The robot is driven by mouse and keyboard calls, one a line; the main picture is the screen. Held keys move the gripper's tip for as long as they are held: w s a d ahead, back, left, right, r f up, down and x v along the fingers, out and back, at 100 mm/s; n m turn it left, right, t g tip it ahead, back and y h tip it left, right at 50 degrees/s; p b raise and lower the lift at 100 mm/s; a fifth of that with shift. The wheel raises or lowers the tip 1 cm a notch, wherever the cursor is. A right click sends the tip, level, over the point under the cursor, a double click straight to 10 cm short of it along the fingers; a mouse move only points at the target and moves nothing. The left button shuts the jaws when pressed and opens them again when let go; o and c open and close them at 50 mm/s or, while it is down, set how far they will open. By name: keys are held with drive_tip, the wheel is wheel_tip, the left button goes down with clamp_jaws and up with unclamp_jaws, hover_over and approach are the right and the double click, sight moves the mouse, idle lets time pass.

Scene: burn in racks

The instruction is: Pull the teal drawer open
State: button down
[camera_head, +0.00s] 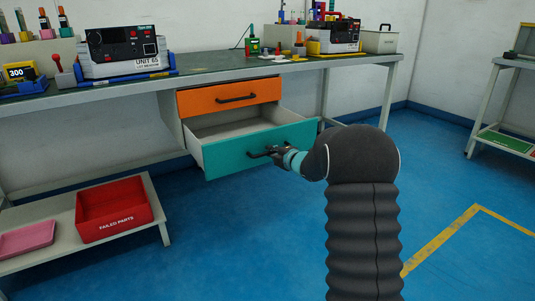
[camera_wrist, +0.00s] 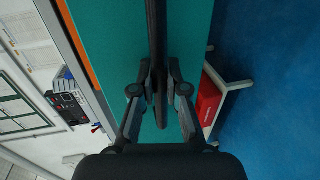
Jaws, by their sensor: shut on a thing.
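The teal drawer (camera_head: 225,157) hangs under the workbench and stands pulled well out, with its empty grey inside showing. Its dark bar handle (camera_head: 258,154) is on the front. My gripper (camera_head: 280,152) is shut on this handle. In the wrist view the teal front (camera_wrist: 120,50) fills the middle, and the handle (camera_wrist: 157,40) runs down between the fingers of my gripper (camera_wrist: 160,95). Part of the drawer front's right side is hidden behind my gripper and wrist.
An orange drawer (camera_head: 215,98) above is closed. A red bin (camera_head: 112,212) and a pink tray (camera_head: 27,239) rest on a low shelf at left. The workbench (camera_head: 205,70) carries test units and tools. The blue floor (camera_head: 240,240) before the drawer is clear.

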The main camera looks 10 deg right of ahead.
drive_tip(key=shift+s+d, duration=0.15)
drive_tip(key=shift+s, duration=0.3)
drive_tip(key=c, duration=1.2)
unclamp_jaws()
drive_tip(key=shift+s, duration=0.1)
drive_tip(key=v, duration=1.2)
